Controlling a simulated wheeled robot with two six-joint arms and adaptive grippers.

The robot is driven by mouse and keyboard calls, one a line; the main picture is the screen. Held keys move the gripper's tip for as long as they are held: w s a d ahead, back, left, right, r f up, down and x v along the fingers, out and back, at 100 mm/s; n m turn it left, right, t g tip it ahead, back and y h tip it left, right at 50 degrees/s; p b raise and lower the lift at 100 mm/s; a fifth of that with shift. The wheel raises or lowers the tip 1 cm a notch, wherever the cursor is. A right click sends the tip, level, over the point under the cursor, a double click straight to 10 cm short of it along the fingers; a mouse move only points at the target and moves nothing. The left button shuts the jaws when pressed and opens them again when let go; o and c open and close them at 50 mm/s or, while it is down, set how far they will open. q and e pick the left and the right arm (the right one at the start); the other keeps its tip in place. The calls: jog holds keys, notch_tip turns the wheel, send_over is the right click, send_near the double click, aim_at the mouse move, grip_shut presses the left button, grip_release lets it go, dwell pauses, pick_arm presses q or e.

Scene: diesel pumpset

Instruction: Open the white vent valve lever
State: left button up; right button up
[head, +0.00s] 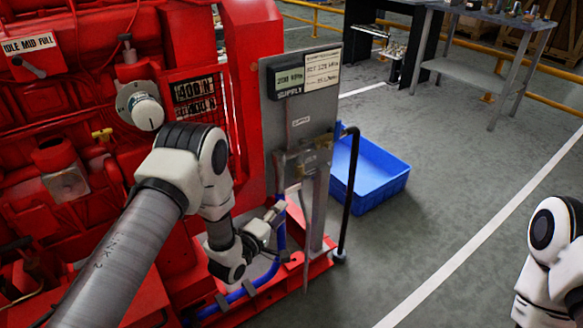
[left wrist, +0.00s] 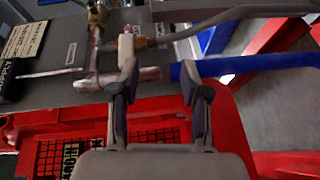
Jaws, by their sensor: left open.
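A small whitish lever (left wrist: 126,46) shows in the left wrist view, beside a brass fitting on the grey panel's pipework; I take it for the vent valve lever. My left gripper (left wrist: 160,76) is open, its fingers on either side of a metal pipe end (left wrist: 146,76) and the start of a blue hose. The tip of the left-hand finger is at the lever's near end; I cannot tell whether they touch. In the head view my left gripper (head: 272,216) is low beside the panel (head: 305,125), and the lever cannot be made out. My right gripper is out of view.
The red pumpset (head: 75,130) fills the left side. The blue hose (left wrist: 245,64) runs right from the pipe. A black upright pipe (head: 349,195) stands beside the panel. A blue crate (head: 378,185) is on the floor behind.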

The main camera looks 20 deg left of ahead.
aim_at(293, 188)
pick_arm(q)
jog(key=shift+n+t+h, duration=0.3)
jog(key=shift+n+t, duration=0.1)
jog(key=r, duration=0.2)
jog(key=w+r, duration=0.1)
jog(key=r, duration=0.1)
jog(key=shift+w, duration=0.15)
jog(key=shift+w+d, duration=0.15)
jog(key=shift+w, duration=0.15)
jog(key=b+x, duration=0.1)
jog(key=x, duration=0.6)
jog(key=shift+w+d+f, duration=0.1)
jog(key=shift+w+f, duration=0.05)
jog(key=shift+w, duration=0.05)
grip_shut()
